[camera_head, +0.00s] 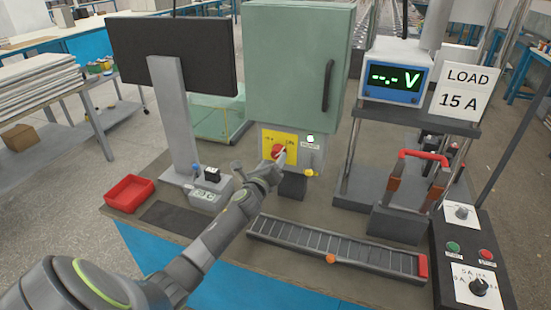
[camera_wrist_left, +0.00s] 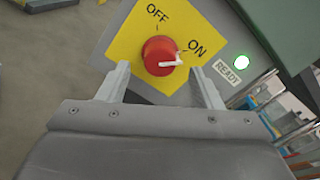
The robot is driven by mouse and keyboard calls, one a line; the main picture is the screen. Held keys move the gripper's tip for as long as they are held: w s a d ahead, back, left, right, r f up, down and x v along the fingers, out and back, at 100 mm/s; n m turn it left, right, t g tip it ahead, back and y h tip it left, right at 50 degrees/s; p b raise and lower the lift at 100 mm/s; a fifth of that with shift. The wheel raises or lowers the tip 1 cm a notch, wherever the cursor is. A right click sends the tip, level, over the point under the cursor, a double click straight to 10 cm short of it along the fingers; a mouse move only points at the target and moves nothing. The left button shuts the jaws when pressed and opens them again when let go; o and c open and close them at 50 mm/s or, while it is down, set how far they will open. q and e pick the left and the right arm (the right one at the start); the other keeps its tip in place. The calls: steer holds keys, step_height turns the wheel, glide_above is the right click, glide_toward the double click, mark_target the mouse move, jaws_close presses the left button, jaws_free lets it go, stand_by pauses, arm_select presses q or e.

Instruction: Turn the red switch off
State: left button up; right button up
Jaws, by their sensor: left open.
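The red switch (camera_head: 277,152) is a round knob on a yellow plate (camera_head: 291,141) below the green cabinet. In the left wrist view the knob (camera_wrist_left: 158,52) has a white pointer aimed right, towards the ON label (camera_wrist_left: 196,48); the OFF label (camera_wrist_left: 157,14) is above the knob. My left gripper (camera_head: 276,165) is close in front of the switch. In the left wrist view its open fingers (camera_wrist_left: 159,72) are at the lower left and lower right of the knob, with nothing held. I cannot tell whether they touch it. My right gripper is not in view.
A lit READY lamp (camera_wrist_left: 242,62) is right of the plate. The green cabinet (camera_head: 298,60) is above. A monitor (camera_head: 175,52), red bin (camera_head: 129,192), long slotted rail (camera_head: 335,246) and voltage meter (camera_head: 396,78) surround the arm. A control panel (camera_head: 470,260) is at the right.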

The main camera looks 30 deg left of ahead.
mark_target(276, 156)
arm_select(q)
steer(key=shift+x, duration=1.7)
steer(key=shift+b, duration=0.3)
steer(key=c, duration=1)
